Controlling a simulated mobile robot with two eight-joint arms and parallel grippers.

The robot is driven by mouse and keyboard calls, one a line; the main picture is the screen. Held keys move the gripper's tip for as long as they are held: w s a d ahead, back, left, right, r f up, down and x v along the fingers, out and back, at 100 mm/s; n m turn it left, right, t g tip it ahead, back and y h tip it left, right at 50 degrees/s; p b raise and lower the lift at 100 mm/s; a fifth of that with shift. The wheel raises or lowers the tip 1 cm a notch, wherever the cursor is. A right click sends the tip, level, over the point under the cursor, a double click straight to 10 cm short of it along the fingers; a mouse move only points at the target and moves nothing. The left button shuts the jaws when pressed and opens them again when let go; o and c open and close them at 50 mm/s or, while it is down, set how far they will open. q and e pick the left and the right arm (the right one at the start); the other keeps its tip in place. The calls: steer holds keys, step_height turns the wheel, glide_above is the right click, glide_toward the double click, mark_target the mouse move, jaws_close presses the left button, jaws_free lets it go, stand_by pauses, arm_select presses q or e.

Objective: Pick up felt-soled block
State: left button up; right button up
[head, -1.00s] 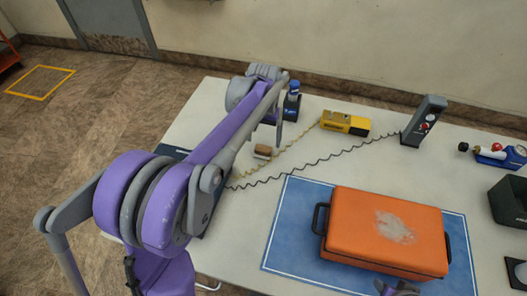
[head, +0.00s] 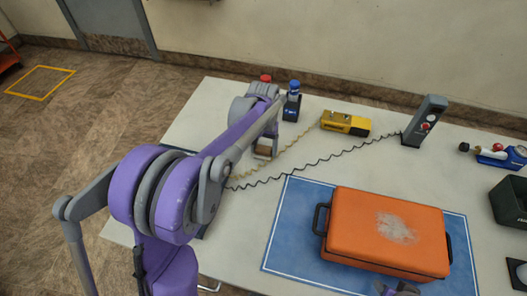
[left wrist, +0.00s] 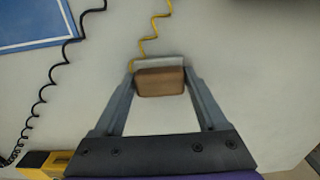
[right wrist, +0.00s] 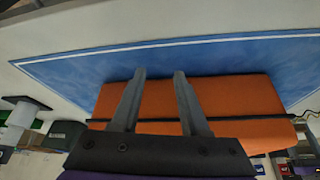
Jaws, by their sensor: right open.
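The felt-soled block (head: 263,151) is a small brown block on the white table, near the left end of the tan coiled cord. In the left wrist view the block (left wrist: 160,84) shows a brown face and a pale grey strip along its upper edge. My left gripper (left wrist: 160,82) has one finger on each side of it, very close to its ends; whether they press on it I cannot tell. In the head view the left gripper (head: 265,146) is partly hidden by its own arm. My right gripper (right wrist: 160,74) is open and empty near the orange case (head: 385,232).
The orange case lies on a blue mat (head: 285,222). A yellow device (head: 345,123), a blue-capped item (head: 292,101) and a grey upright unit (head: 425,121) stand behind. A black coiled cord (head: 310,165) crosses the table nearby. A dark box (head: 508,201) is at right.

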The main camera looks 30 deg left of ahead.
mark_target(264, 149)
arm_select(q)
steer(key=c, duration=0.5)
steer(key=shift+o, duration=0.2)
steer(key=shift+r, duration=0.15)
step_height(264, 149, up, 10)
steer(key=shift+f+p, duration=0.1)
steer(key=shift+p, duration=0.35)
steer(key=o, duration=0.6)
steer(key=c, duration=0.4)
steer(key=shift+c, duration=0.2)
steer(key=shift+d, duration=0.1)
